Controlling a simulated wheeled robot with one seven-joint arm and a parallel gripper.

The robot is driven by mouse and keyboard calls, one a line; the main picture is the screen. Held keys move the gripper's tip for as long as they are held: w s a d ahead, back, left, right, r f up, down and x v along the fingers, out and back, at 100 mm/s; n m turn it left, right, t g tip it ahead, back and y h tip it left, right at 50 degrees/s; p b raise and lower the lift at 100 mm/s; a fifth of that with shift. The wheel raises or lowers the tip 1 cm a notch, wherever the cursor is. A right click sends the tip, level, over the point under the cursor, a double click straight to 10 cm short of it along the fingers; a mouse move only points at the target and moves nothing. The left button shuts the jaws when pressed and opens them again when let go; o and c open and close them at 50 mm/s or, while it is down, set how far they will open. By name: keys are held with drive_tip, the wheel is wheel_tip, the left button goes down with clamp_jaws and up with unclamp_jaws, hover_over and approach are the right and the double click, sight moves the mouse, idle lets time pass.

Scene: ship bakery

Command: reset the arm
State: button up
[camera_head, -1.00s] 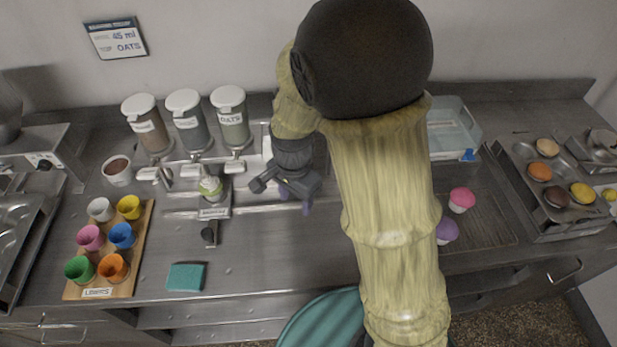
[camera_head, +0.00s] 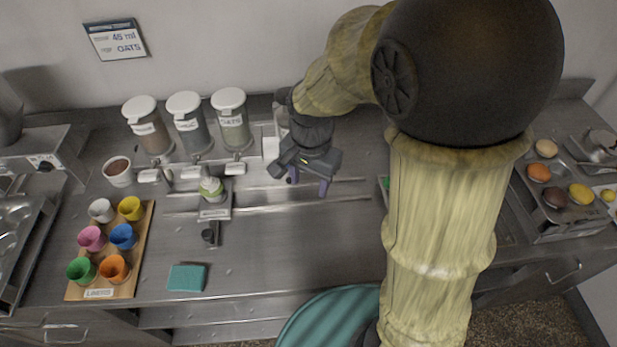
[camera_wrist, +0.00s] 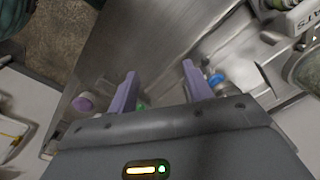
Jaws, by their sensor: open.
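My gripper (camera_head: 308,184) hangs over the steel counter (camera_head: 290,255), right of the dispensers, with its purple fingers pointing down. In the wrist view the two purple fingers (camera_wrist: 160,92) are spread apart with nothing held between them. My arm covers part of the right side of the counter in the head view.
Two more dispensers (camera_head: 187,122) (camera_head: 147,125) stand left of the oats one. A liner board (camera_head: 125,268) with several coloured cups and a teal sponge (camera_head: 187,278) lie in front. A muffin tray (camera_head: 560,215) is at right.

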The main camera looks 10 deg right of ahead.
drive_tip(key=shift+a, duration=0.1)
drive_tip(key=s+d+f+n+t, duration=0.2)
drive_tip(key=s+d+n, duration=0.3)
drive_tip(key=d+n, duration=0.2)
drive_tip(key=shift+s+d, duration=0.25)
drive_tip(key=shift+d, duration=0.65)
idle(1.9)
